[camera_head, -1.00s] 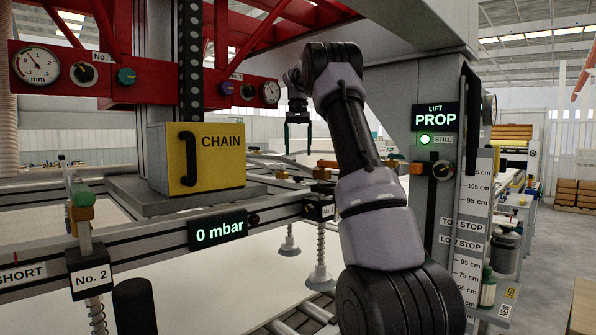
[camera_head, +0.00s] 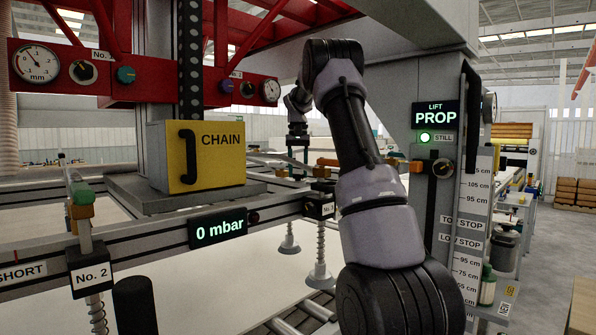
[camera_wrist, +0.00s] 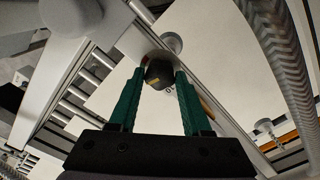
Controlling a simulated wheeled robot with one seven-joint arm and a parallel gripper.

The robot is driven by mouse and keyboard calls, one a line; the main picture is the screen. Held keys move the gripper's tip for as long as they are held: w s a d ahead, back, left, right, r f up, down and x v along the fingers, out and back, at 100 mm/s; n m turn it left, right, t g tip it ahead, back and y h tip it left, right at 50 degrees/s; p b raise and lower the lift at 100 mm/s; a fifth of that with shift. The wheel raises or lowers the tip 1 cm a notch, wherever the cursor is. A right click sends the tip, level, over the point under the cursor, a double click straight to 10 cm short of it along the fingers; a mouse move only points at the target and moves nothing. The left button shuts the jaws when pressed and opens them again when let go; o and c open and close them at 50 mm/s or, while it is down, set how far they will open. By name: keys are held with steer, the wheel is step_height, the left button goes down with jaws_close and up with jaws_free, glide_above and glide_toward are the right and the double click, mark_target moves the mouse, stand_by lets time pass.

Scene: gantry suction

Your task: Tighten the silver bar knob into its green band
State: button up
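I cannot pick out a green band, and no knob is clearly a silver bar knob. In the wrist view a small dark block (camera_wrist: 158,73) with a yellowish mark and a pale rim shows between the fingertips; its identity is unclear. My gripper (camera_wrist: 160,78) has two green fingers spread apart on either side of it. Whether they touch it cannot be told. In the head view my gripper (camera_head: 298,157) points down beyond the near rail, its tips hard to make out. A dark knob with a pale bar (camera_head: 83,73) sits on the red beam.
The grey lift column (camera_head: 395,105) with a knob (camera_head: 443,168) rises at the right. Suction cups on springs (camera_head: 320,270) hang over a white sheet (camera_head: 215,290).

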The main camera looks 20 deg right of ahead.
jaws_close()
steer(key=m, duration=0.5)
steer(key=o, duration=1)
jaws_free()
step_height(320, 180, up, 11)
steer(key=shift+f, duration=0.1)
